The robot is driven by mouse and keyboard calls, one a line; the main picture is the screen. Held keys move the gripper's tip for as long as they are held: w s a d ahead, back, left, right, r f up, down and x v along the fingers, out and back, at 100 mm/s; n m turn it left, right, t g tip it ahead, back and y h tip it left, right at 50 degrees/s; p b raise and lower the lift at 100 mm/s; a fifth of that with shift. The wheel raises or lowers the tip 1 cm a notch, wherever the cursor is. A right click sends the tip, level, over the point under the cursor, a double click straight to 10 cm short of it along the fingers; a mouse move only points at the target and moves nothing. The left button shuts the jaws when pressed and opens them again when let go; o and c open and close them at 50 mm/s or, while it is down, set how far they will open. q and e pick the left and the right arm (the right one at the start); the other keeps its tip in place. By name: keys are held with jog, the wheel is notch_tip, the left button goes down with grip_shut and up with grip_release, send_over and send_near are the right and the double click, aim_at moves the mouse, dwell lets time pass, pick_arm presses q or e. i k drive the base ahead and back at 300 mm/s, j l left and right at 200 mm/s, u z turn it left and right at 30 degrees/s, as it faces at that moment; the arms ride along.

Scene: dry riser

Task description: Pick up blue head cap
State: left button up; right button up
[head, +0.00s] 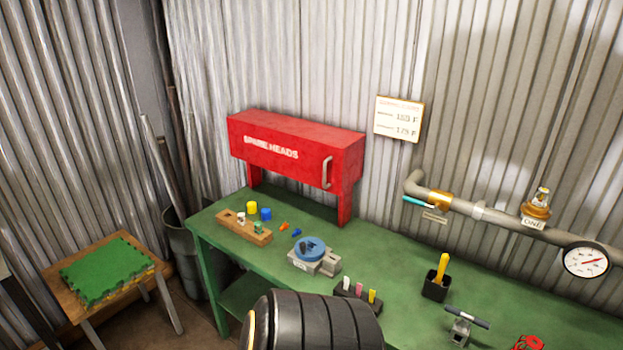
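Several blue things lie on the green workbench (395,262), and I cannot tell for sure which is the blue head cap. A small blue cylinder (266,213) stands upright behind the wooden block, to the right of a yellow cylinder (251,207). A smaller blue piece (296,232) lies to the right of an orange piece (283,226). A larger blue disc (311,247) sits on a grey metal fixture (328,264). Neither gripper shows. A dark ribbed part, probably of my arm, covers the bench's front edge at the bottom middle.
A red "SPARE HEADS" box (290,140) stands on legs at the back. A wooden block (236,229) holds small parts. A black cup (436,288), a clamp-like tool (466,325) and wall pipe (500,217) are to the right. A stool (75,311) stands left.

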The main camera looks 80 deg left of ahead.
aim_at(266, 213)
jog(key=u, duration=3.05)
jog(key=z, duration=1.65)
jog(key=j, duration=0.6)
jog(key=i+j+u, duration=0.1)
jog(key=j, duration=0.5)
jog(key=i+j+u, duration=0.1)
jog(key=j, duration=0.5)
